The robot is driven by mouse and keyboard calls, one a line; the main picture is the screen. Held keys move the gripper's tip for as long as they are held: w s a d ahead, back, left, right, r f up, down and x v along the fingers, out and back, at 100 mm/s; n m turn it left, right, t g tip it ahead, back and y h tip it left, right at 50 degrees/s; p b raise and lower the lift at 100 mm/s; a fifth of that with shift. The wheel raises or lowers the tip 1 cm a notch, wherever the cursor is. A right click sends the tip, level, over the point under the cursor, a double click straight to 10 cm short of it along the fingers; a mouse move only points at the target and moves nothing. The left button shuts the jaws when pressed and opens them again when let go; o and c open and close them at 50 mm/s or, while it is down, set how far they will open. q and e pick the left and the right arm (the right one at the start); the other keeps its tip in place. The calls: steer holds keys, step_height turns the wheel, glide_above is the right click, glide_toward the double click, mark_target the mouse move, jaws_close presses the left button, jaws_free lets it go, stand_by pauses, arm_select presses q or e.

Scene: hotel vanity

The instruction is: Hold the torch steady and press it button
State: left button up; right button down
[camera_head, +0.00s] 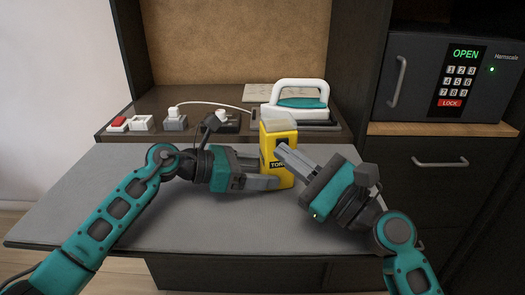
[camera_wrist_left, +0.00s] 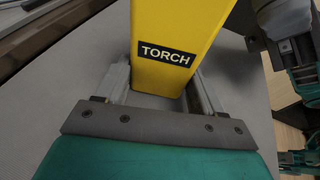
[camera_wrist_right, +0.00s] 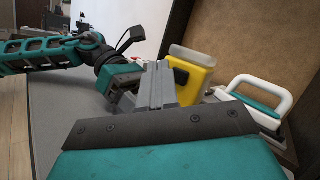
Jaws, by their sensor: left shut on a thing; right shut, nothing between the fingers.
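The yellow torch (camera_head: 278,140) stands upright on the grey table top (camera_head: 120,200), with a "TORCH" label and a pale top. My left gripper (camera_head: 268,172) is shut around its lower body; the left wrist view shows the torch (camera_wrist_left: 178,30) between the fingers. My right gripper (camera_head: 282,152) is shut and empty, its fingertips at the upper front of the torch in the head view. In the right wrist view a dark button-like patch (camera_wrist_right: 181,77) shows on the torch's side, close beside the shut fingers (camera_wrist_right: 158,85). I cannot tell whether they touch it.
A white and teal iron (camera_head: 298,100) stands on the shelf behind the torch. Sockets and plugs (camera_head: 175,119) with a cable line the shelf to the left. A safe (camera_head: 445,80) reading "OPEN" stands at the right. The table's left front is clear.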

steer(key=shift+w+a, duration=0.1)
steer(key=shift+w, duration=0.25)
steer(key=shift+w, duration=0.25)
stand_by(0.5)
steer(key=shift+s, duration=0.7)
steer(key=shift+s, duration=0.1)
steer(key=s, duration=0.4)
steer(key=s+d, duration=0.1)
steer(key=shift+s, duration=0.4)
